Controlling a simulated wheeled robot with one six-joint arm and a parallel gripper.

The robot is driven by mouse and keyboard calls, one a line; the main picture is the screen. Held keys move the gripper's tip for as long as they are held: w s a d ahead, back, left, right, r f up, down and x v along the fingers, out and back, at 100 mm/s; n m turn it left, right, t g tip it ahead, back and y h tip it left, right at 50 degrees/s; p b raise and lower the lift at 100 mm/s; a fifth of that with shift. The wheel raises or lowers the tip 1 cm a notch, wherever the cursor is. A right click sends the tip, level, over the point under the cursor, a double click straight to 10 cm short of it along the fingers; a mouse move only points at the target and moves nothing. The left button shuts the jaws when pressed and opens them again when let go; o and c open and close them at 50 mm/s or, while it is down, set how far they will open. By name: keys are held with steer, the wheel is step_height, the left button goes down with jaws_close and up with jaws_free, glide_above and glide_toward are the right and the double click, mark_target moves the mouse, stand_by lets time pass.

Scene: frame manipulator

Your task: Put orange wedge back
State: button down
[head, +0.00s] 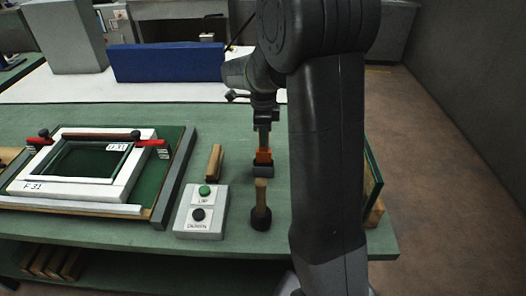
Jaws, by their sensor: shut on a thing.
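The orange wedge (263,157) is upright below my gripper (265,122), with a tan part above the orange. My gripper points down and is shut on the tan upper part. The wedge's lower end is at a small dark grey block (265,171) on the green table. I cannot tell whether it touches the block, rests in it or hangs just above.
A mallet (261,204) stands just in front of the block. A button box (203,210) and a wooden piece (214,162) are to the left. Farther left is a white frame (130,180) with red clamps. My arm hides the table's right part.

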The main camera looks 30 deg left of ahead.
steer(key=shift+f, duration=2.3)
steer(key=shift+f, duration=0.2)
steer(key=c, duration=1.3)
jaws_free()
step_height(320, 180, up, 12)
steer(key=shift+r, duration=0.2)
